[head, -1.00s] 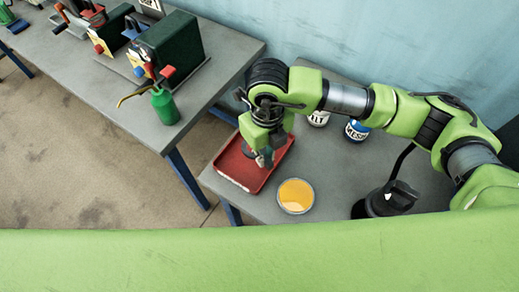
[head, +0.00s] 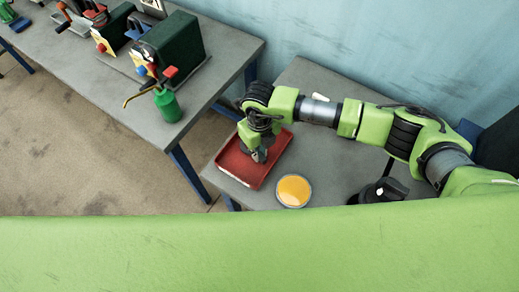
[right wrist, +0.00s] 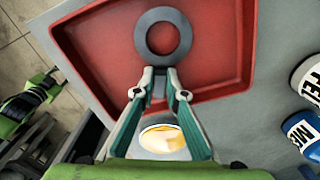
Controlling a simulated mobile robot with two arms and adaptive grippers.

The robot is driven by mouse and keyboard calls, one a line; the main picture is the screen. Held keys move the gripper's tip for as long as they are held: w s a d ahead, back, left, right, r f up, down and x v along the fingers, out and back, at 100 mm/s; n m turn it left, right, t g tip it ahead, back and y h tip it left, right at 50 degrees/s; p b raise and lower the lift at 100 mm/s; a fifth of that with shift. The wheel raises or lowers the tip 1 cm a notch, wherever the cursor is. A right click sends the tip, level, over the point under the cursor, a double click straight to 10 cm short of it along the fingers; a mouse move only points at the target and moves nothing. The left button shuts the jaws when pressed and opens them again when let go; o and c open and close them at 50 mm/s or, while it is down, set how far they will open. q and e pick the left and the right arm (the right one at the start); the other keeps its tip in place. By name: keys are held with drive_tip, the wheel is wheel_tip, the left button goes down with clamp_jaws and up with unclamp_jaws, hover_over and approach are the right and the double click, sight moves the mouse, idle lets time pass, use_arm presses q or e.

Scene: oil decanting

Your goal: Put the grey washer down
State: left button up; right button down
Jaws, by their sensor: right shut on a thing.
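The grey washer (right wrist: 163,38) is a flat dark ring with a round hole. In the right wrist view it is at the tips of my right gripper (right wrist: 159,76), which is shut on its near edge. The washer is over the red tray (right wrist: 85,42); I cannot tell whether it touches the tray floor. In the head view my right gripper (head: 260,155) points down into the red tray (head: 238,180); the washer is hidden or too small to make out there.
A round container of yellow liquid (head: 293,190) stands just right of the tray, with a black container (head: 380,190) further right. A blue can (right wrist: 300,132) and a white-labelled can (right wrist: 308,78) stand beside the tray. A green oil can (head: 167,105) is on the left bench.

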drive_tip(key=shift+f, duration=0.15)
drive_tip(key=c, duration=2)
unclamp_jaws()
drive_tip(key=shift+c, duration=0.2)
wheel_tip(320, 180, up, 12)
drive_tip(key=b, duration=0.4)
drive_tip(key=shift+r, duration=0.2)
